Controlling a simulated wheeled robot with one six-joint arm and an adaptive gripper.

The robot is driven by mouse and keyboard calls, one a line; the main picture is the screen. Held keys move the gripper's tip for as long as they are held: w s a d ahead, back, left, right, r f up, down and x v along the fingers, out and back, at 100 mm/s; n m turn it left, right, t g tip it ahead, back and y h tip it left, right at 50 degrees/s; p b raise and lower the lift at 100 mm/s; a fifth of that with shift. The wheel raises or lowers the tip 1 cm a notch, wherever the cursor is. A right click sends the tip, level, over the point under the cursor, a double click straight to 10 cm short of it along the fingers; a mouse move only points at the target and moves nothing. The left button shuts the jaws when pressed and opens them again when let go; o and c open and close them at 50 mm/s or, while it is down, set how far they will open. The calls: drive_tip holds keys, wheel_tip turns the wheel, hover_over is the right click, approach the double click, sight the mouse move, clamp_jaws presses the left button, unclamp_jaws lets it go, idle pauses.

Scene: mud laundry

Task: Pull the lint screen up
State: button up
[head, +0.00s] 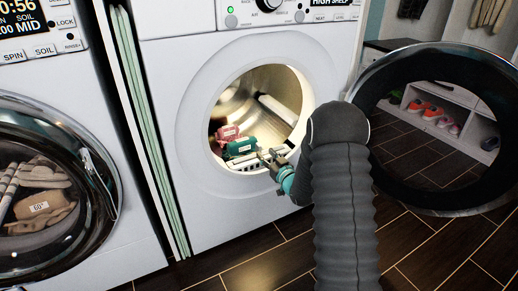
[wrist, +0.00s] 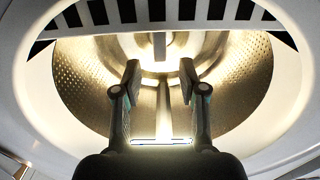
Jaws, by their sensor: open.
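My gripper (head: 268,157) is at the lower right of the dryer's round opening, in front of the lit drum. In the wrist view its two fingers (wrist: 160,78) are apart, with nothing held between the tips. A pale slotted strip (head: 246,163) runs along the lower lip of the opening, partly behind my gripper; it may be the lint screen's housing. The wrist view has a black-and-white slotted grille (wrist: 160,13) along its top edge, beyond the fingertips. I cannot make out a separate lint screen handle. The metal drum (wrist: 240,80) fills the background.
A red bundle (head: 228,134) and a green bundle (head: 240,147) lie in the drum. The dryer's round door (head: 400,62) stands open at the right. A washer with a round glass door (head: 60,190) stands at the left. Shoes (head: 432,112) sit on a back shelf.

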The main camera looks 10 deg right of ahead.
sight(260, 149)
drive_tip(key=x, duration=0.6)
clamp_jaws()
